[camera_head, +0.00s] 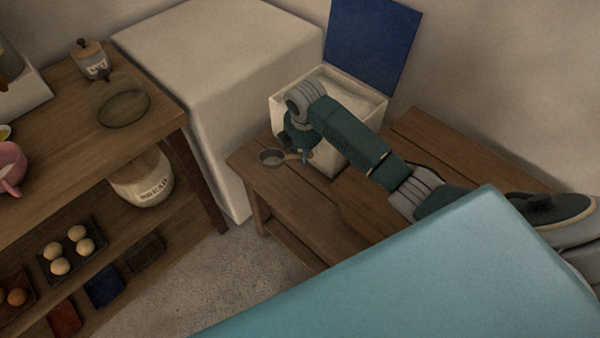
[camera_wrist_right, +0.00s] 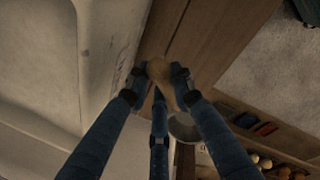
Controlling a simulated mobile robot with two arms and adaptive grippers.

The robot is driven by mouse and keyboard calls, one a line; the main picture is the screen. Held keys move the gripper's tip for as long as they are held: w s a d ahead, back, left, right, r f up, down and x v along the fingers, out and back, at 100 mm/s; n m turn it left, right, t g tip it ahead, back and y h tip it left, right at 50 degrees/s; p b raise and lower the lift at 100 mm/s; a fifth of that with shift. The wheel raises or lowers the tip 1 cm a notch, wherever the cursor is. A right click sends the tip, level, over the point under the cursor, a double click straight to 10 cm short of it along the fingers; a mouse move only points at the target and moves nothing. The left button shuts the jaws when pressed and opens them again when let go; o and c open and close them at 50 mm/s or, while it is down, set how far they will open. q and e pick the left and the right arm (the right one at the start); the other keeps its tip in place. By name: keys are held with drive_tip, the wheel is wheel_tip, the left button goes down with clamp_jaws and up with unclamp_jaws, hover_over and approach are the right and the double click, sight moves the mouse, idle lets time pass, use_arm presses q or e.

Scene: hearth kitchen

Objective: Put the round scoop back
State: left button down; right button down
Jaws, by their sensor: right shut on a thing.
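I cannot tell whether the scoop touches the bench. The bin's blue lid (camera_head: 372,45) stands open, and pale contents show inside. My left gripper is not in view.
The wooden bench (camera_head: 425,135) is mostly bare to the right of the bin. A large cream block (camera_head: 215,75) stands left of the bench. A wooden shelf unit (camera_head: 150,95) at the left holds jars, a bread crock (camera_head: 142,182) and eggs. A teal surface (camera_head: 430,285) fills the lower right.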

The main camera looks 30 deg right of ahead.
hover_over(302, 178)
drive_tip(key=f, duration=0.5)
drive_tip(key=shift+s+a+f, duration=0.15)
drive_tip(key=shift+s+f, duration=0.1)
drive_tip(key=shift+f, duration=0.05)
drive_tip(key=shift+s+b+x, duration=0.15)
drive_tip(key=shift+s+x, duration=0.05)
drive_tip(key=shift+x, duration=0.85)
drive_tip(key=shift+s+b+x, duration=0.15)
drive_tip(key=shift+s+x, duration=0.05)
drive_tip(key=shift+x, duration=0.85)
drive_tip(key=shift+a+f, duration=0.15)
drive_tip(key=shift+f, duration=0.15)
drive_tip(key=c, duration=1.5)
unclamp_jaws()
drive_tip(key=shift+r, duration=0.65)
drive_tip(key=p+v, duration=0.1)
drive_tip(key=v, duration=1)
drive_tip(key=shift+s, duration=0.15)
